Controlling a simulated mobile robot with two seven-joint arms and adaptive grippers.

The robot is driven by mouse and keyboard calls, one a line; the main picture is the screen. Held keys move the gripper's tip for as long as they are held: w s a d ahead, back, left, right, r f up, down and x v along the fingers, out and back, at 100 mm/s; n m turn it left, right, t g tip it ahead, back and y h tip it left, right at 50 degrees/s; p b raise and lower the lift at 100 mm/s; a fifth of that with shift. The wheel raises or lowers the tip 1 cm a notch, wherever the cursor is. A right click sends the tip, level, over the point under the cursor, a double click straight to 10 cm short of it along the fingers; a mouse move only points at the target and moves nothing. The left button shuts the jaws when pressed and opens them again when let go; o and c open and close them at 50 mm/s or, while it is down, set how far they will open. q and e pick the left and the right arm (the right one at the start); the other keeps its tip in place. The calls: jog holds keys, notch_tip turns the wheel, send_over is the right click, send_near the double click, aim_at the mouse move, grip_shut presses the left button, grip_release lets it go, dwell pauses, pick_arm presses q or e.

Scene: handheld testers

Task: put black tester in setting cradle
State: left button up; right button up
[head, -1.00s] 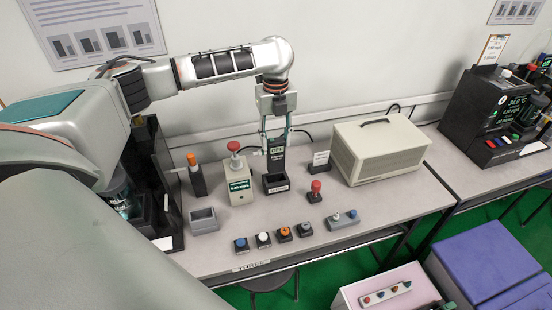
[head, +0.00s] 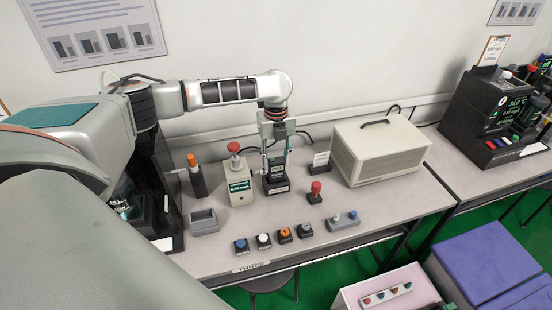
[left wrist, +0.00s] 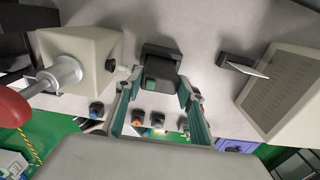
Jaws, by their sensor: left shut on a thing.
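The black tester (head: 277,171) stands upright on the table, its lower end in the dark setting cradle (head: 276,188) with a pale label on its front. My left gripper (head: 276,158) comes down from above and is shut on the tester, one finger on each side. In the left wrist view the tester (left wrist: 162,70) shows as a dark block between the green-grey fingers. How deep it sits inside the cradle is hidden by the cradle walls. My right gripper is not in view.
A beige box with a red knob (head: 240,187) stands close left of the cradle. A small sign (head: 320,164), a red-topped plunger (head: 315,193) and a large beige case (head: 380,150) stand to the right. A grey open tray (head: 203,221) and several button blocks (head: 263,241) lie in front.

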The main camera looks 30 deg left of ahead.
pick_arm(q)
jog(key=o, duration=1.4)
jog(key=shift+f, duration=0.1)
jog(key=shift+o, duration=0.8)
notch_tip(320, 180, up, 12)
